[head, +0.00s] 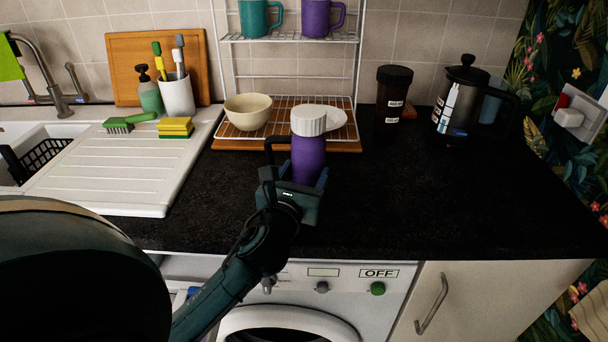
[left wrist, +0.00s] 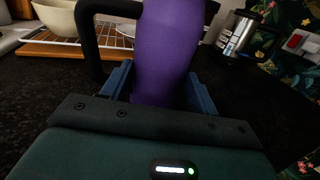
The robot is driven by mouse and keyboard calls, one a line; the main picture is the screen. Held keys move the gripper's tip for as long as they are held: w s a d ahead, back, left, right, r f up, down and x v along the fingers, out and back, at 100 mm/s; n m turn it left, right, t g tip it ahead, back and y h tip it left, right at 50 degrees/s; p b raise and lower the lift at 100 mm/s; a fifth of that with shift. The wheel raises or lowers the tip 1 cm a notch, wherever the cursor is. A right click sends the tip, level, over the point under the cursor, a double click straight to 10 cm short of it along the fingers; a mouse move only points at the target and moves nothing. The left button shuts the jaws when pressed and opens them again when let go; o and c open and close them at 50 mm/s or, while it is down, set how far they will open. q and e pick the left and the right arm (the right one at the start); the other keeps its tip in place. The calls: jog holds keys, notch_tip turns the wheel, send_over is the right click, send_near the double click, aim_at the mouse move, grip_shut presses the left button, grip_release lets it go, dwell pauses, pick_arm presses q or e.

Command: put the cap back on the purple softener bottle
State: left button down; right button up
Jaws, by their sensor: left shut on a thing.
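The purple softener bottle (head: 308,160) stands upright over the dark worktop, in front of the wire rack. A white ribbed cap (head: 308,121) is at its top in the head view; I cannot tell whether it is fully seated. My left gripper (head: 308,182) is shut on the lower part of the bottle, with a blue finger on each side. In the left wrist view the bottle (left wrist: 165,55) rises between the fingers (left wrist: 160,88), and its top is cut off. My right gripper is not in view.
Behind the bottle, a wire rack (head: 270,112) holds a cream bowl (head: 248,112) and a white dish (head: 334,115). A dark jar (head: 393,92) and a coffee press (head: 460,95) stand at the back right. The worktop (head: 450,190) right of the bottle is clear.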

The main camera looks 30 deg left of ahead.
pick_arm(q)
jog(key=shift+c, duration=2)
grip_release()
jog(key=shift+f, duration=0.15)
jog(key=shift+s, duration=0.25)
jog(key=v, duration=1)
jog(key=shift+s+d, duration=0.1)
jog(key=shift+s, duration=0.15)
jog(key=shift+s+d+r, duration=0.1)
jog(key=shift+s+r, duration=0.15)
jog(key=shift+s, duration=0.3)
